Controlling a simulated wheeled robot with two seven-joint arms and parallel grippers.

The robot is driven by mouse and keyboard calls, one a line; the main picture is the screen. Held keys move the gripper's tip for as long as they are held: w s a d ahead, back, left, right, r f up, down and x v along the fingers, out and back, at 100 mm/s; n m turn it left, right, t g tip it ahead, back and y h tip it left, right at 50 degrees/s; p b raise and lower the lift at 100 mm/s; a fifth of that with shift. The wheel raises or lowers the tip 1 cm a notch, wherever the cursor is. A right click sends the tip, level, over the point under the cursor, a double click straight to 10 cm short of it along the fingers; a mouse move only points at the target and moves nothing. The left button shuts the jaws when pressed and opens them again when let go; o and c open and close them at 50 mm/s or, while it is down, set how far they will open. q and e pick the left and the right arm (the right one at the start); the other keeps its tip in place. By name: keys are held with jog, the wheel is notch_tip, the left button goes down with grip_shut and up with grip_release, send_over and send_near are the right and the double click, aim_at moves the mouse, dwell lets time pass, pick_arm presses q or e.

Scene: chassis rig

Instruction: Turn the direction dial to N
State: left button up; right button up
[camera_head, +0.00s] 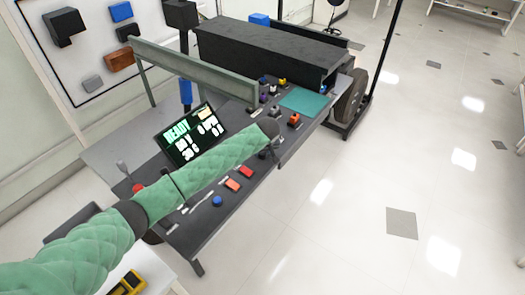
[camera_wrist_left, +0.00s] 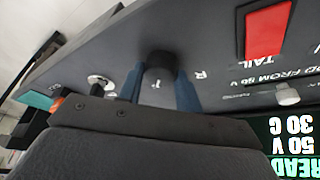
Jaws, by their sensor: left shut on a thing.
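The direction dial (camera_wrist_left: 160,62) is a dark round knob on the grey sloping panel, seen in the left wrist view. My left gripper (camera_wrist_left: 160,88) has its two blue fingers on either side of the knob and is shut on it. A white letter R shows just right of the right finger, and a small white mark lies between the fingers. I cannot read where the dial points. In the head view my green left arm reaches across the console, and its gripper (camera_head: 268,150) hides the dial. My right gripper is not in view.
A tilted screen (camera_head: 190,135) reads READY. Red buttons (camera_head: 246,171) and a blue knob (camera_head: 217,201) sit on the near panel. A red TAIL switch (camera_wrist_left: 266,28) and a white toggle (camera_wrist_left: 287,94) are beside the dial. A long black box (camera_head: 265,50) stands behind; the floor at right is clear.

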pick_arm(q)
jog(key=n, duration=0.1)
jog(key=n+p, duration=0.1)
jog(key=n+y+p, duration=0.1)
jog(key=shift+d+r+n, duration=0.1)
jog(key=shift+d+n, duration=0.15)
jog(key=shift+n, duration=0.05)
jog(key=n+g+y, duration=0.1)
jog(key=n, duration=0.2)
jog(key=shift+w+p, duration=0.1)
jog(key=shift+p, duration=0.25)
jog(key=shift+n+g+y, duration=0.3)
jog(key=shift+n, duration=0.4)
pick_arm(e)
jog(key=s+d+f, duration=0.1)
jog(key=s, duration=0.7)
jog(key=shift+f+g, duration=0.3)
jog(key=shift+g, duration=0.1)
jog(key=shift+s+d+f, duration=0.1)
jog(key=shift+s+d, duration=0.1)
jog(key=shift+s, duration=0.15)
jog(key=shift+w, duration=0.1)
